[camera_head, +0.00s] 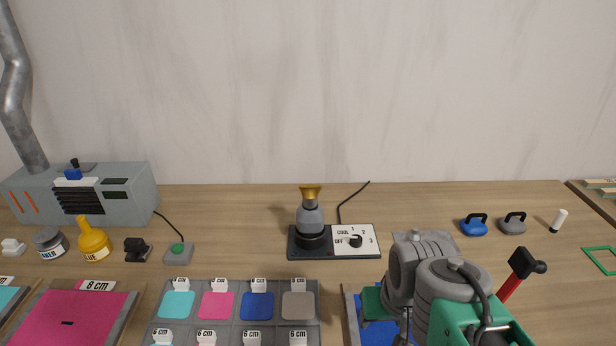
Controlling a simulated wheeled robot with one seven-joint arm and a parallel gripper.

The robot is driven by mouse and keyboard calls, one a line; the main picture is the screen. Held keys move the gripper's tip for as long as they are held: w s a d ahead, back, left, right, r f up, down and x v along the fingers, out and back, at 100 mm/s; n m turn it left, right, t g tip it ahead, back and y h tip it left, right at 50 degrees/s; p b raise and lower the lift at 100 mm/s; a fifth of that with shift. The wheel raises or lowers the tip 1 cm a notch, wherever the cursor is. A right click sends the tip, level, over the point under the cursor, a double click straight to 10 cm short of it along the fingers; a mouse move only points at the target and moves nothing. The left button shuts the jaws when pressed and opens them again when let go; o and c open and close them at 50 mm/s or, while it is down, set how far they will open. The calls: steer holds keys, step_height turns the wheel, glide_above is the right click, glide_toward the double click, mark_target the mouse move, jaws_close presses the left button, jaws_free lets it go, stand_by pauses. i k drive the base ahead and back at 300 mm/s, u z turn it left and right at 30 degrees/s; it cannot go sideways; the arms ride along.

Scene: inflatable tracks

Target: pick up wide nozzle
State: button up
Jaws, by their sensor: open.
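A brass-coloured flared piece (310,192), which looks like the wide nozzle, sits upright on top of a grey hot-air tool (310,219). The tool stands on a black base with a white dial panel (356,239) in the middle of the bench. A small black piece (137,250) lies on the bench to the left; I cannot tell what it is. My arm fills the lower right, in front of the bench and to the right of the hot-air tool. My gripper's fingertips do not show.
A grey machine with a duct (118,200) stands at the back left, near a yellow glue bottle (94,242). A grey swatch tray (235,330) lies in front of the tool. Blue (473,226) and grey (512,225) handled pieces stand at right. Bench between tool and wall is mostly clear.

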mark_target(310, 192)
steer(key=k, duration=1)
steer(key=u, duration=1.65)
steer(key=i, duration=1.25)
steer(key=z, duration=1.15)
